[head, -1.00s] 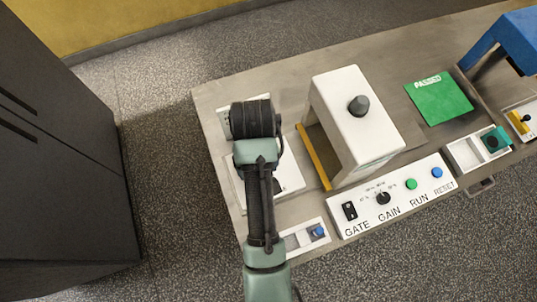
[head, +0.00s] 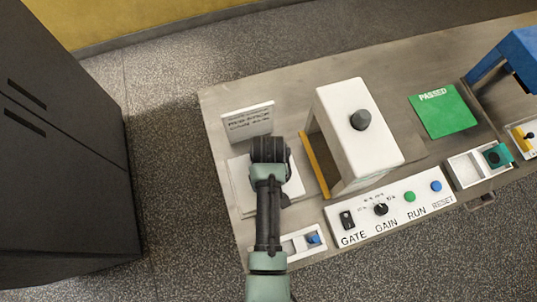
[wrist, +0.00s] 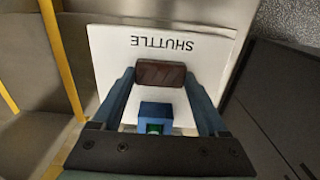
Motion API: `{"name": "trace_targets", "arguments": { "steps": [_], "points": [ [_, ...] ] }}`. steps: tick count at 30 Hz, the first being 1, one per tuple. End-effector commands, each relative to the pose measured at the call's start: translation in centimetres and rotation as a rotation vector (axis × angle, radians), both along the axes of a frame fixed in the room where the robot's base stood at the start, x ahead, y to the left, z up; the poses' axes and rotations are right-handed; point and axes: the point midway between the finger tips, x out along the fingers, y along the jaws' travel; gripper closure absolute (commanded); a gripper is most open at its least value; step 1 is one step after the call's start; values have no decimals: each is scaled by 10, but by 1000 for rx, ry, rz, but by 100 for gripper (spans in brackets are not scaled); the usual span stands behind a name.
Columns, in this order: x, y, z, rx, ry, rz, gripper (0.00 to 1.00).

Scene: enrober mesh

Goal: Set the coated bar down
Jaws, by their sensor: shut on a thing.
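The coated bar (wrist: 161,74) is a dark brown block between my fingertips in the wrist view. My gripper (wrist: 160,79) is shut on it, one blue finger at each end. Beneath is a white plate marked SHUTTLE (wrist: 107,60); I cannot tell whether the bar touches it. In the head view the shuttle plate (head: 239,188) lies at the table's left end, under my arm. My arm hides the bar and fingers there. A blue block (wrist: 155,110) shows between the fingers, nearer the wrist.
A white arch with a dark knob (head: 350,110) and a yellow strip (head: 315,165) stand right of the plate. A white sign (head: 248,121) stands behind it. A control panel (head: 395,210) runs along the front. A green PASSED mat (head: 442,112) lies farther right.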

Motion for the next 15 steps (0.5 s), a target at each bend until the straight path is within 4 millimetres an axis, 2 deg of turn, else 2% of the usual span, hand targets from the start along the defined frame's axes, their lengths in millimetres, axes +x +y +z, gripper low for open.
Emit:
{"name": "trace_targets", "arguments": {
  "steps": [9,10,13,15],
  "points": [
    [0,0,-3,0,0,-1,55],
    [0,0,-3,0,0,-1,22],
    [0,0,-2,0,0,-1,4],
    [0,0,-2,0,0,-1,0]
  ]
}}
